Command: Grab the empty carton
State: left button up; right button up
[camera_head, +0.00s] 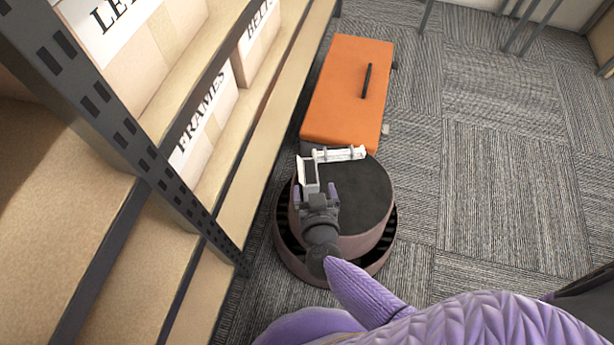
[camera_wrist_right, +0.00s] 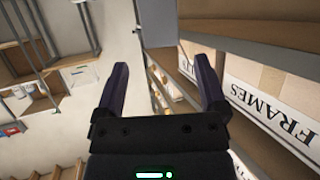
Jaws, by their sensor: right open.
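My right gripper (camera_head: 319,190) is in the middle of the head view, with the shelving to its left. In the right wrist view its two dark fingers (camera_wrist_right: 160,70) stand wide apart, with nothing held between them. A carton labelled FRAMES (camera_head: 208,122) sits on the shelf left of the gripper; it also shows upside down at the right of the wrist view (camera_wrist_right: 272,95). Another carton, labelled BELTS (camera_head: 257,42), is farther along. A third labelled carton (camera_head: 130,35) is cut off at the top left. I cannot tell which carton is empty. My left gripper is not in view.
The shelving's dark upright (camera_head: 100,95) runs close along the left. An orange case (camera_head: 335,90) with a black handle is beyond my gripper, beside the shelving. The carpet (camera_head: 510,200) to the right is clear. Metal legs (camera_head: 525,25) show at the far right.

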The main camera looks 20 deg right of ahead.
aim_at(311, 177)
jog(key=b+x, duration=0.1)
jog(key=x, duration=0.1)
jog(key=b+x, duration=0.2)
jog(key=x, duration=0.1)
jog(key=shift+s+a+f, duration=0.1)
jog(key=shift+a+f, duration=0.05)
jog(key=shift+f, duration=0.1)
jog(key=shift+r, duration=0.1)
jog(key=shift+w+r, duration=0.15)
jog(key=shift+w, duration=0.05)
jog(key=c, duration=0.7)
grip_shut()
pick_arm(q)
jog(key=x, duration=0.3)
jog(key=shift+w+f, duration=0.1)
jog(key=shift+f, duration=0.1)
